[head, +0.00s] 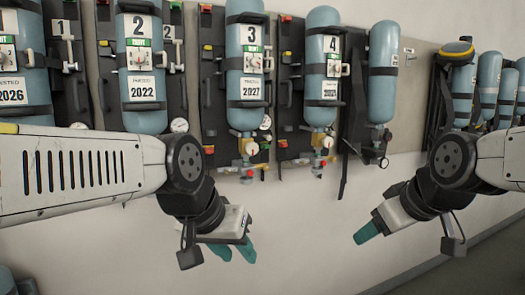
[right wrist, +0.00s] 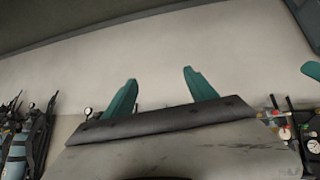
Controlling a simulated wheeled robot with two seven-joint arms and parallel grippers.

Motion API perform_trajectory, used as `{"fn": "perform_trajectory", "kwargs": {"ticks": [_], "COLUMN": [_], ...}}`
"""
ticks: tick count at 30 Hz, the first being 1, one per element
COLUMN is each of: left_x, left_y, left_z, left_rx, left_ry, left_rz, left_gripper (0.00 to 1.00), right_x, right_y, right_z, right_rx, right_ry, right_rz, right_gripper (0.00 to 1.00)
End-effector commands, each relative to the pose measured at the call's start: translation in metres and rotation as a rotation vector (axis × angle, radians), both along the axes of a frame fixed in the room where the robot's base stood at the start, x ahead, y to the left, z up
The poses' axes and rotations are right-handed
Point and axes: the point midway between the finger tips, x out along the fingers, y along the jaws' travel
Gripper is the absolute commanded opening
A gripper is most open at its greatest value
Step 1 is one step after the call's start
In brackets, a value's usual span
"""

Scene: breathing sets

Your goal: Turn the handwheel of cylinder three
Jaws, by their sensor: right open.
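Cylinder three (head: 247,55) is a blue tank hung upside down on the wall rack, with a "3" label and a "2027" tag. Its brass valve (head: 247,146) is at the bottom end, with a small round pale and red part that looks like the handwheel (head: 252,148). My left gripper (head: 235,250) is below that valve, apart from it, its two teal fingers spread and empty. My right gripper (head: 368,232) is lower right of the valve, pointing left. In the right wrist view its teal fingers (right wrist: 160,85) are wide apart with nothing between them.
Cylinder two (head: 141,90) and cylinder four (head: 322,65) hang on either side, with gauges, hoses and straps close by. An unnumbered cylinder (head: 382,75) hangs further right. A harness set (head: 457,85) is at the right. The wall below the rack is bare.

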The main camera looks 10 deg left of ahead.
Motion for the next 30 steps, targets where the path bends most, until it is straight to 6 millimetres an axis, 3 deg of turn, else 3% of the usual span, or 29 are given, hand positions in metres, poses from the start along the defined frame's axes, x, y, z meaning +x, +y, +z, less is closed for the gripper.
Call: {"fn": "perform_trajectory", "kwargs": {"ticks": [1,6,11,15,21,26,27,30], "left_x": [0.000,0.000,0.000,0.000,0.000,0.000,0.000,0.000], "left_y": [0.000,0.000,0.000,0.000,0.000,0.000,0.000,0.000], "left_z": [0.000,0.000,0.000,0.000,0.000,0.000,0.000,0.000], "left_rx": [0.000,0.000,0.000,0.000,0.000,0.000,0.000,0.000], "left_ry": [0.000,0.000,0.000,0.000,0.000,0.000,0.000,0.000], "left_rz": [0.000,0.000,0.000,0.000,0.000,0.000,0.000,0.000], "left_gripper": [0.36,0.36,0.36,0.36,0.36,0.36,0.36,0.36], "right_x": [0.027,0.116,0.188,0.239,0.279,0.284,0.283,0.283], "right_y": [0.008,0.036,0.078,0.129,0.220,0.278,0.287,0.301], "right_z": [0.004,0.021,0.034,0.045,0.062,0.073,0.074,0.077], "right_rx": [-0.084,-0.453,-0.881,-1.323,-2.023,-2.462,2.521,2.472], "right_ry": [-0.068,-0.354,-0.624,-0.851,-1.144,-1.288,1.300,1.247], "right_rz": [0.117,0.498,0.816,1.061,1.298,1.339,-1.331,-1.237], "right_gripper": [0.66,0.66,0.66,0.66,0.66,0.66,0.66,0.66]}}
